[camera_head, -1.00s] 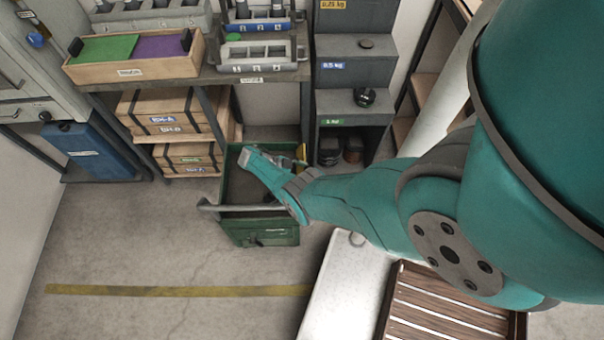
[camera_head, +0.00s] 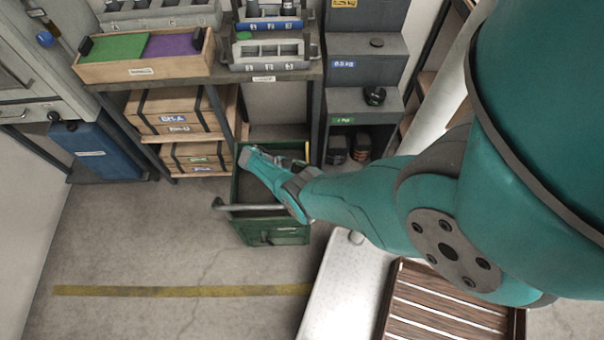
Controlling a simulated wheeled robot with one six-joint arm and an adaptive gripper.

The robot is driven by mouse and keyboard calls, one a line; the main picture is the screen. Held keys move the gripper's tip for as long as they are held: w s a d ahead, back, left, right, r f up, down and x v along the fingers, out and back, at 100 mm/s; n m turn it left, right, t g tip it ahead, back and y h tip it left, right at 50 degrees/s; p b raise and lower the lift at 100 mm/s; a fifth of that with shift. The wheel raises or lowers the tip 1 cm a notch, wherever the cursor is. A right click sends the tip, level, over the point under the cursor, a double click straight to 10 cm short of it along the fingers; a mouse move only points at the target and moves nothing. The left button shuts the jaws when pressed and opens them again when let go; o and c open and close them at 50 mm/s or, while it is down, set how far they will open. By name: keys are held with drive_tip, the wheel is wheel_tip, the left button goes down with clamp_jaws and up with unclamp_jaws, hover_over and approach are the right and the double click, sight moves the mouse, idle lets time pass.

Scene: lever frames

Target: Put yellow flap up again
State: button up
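I cannot make out the yellow flap for certain. A small yellow strip (camera_head: 307,151) shows at the back right of an open green drawer or box (camera_head: 275,234), just past my wrist. It is too small to tell what it is. The green box stands low, below the bench, with a grey bar handle (camera_head: 222,205) at its left front. The end of my arm (camera_head: 262,163) is over the green box. My gripper's fingers cannot be made out, so neither their opening nor anything held shows.
A bench (camera_head: 262,78) at the back carries a wooden tray (camera_head: 143,70) and grey racks. Wooden crates (camera_head: 170,112) sit below. Dark stepped shelves (camera_head: 365,70) stand right of it. A slatted brown tray (camera_head: 440,310) lies at front right. The floor at left front is clear.

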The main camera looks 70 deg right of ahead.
drive_tip(key=o, duration=1.5)
drive_tip(key=v, duration=1.2)
